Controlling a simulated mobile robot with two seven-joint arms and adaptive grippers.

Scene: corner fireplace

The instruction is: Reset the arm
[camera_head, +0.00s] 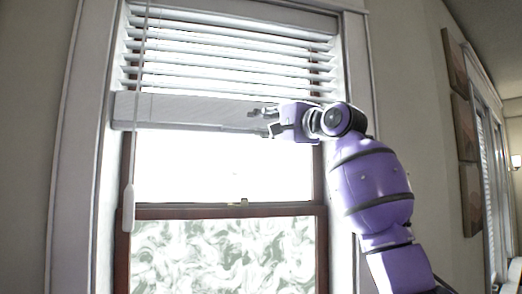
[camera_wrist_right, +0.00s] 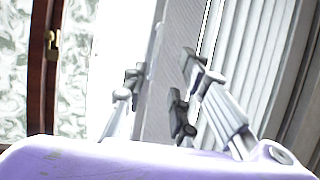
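My right arm, purple, comes in from the lower right in the head view. Its gripper (camera_head: 262,121) points left, in front of the right part of the blind's bottom rail (camera_head: 180,110). In the wrist view the two grey fingers (camera_wrist_right: 158,92) stand apart with a gap between them. The bottom rail (camera_wrist_right: 163,60) shows behind that gap, and nothing is seen gripped. Whether a finger touches the rail I cannot tell. My left gripper is not in view.
A white blind (camera_head: 230,55) is raised over the upper part of a brown-framed window (camera_head: 220,211). A wand (camera_head: 129,207) hangs at its left. The lower pane has a swirled pattern. Pictures (camera_head: 463,115) hang on the right wall. The space left of the gripper is clear.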

